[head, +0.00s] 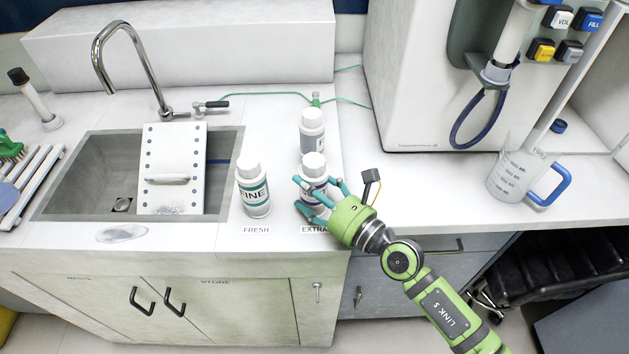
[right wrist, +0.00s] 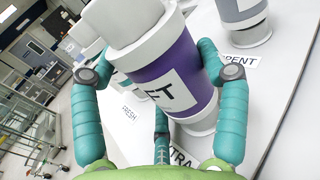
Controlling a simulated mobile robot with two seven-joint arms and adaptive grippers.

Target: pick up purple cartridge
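The purple cartridge (right wrist: 173,85) has a white cap, a purple body and a white label ending in "T". In the head view it (head: 314,171) stands on the counter behind the "EXTRA…" label, partly covered by fingers. My right gripper (head: 318,195) has its teal fingers spread around the body. In the right wrist view one finger is on each side, a third is low in front, and the gripper (right wrist: 160,80) looks open. Whether a fingertip touches the cartridge is hard to tell. My left gripper is not in view.
A teal "FINE" cartridge (head: 254,190) stands close on the left, and a grey cartridge (head: 312,130) stands right behind. A sink (head: 80,180) with a tap is further left. A white machine (head: 410,85) and a clear jug (head: 508,178) are right. Counter between is clear.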

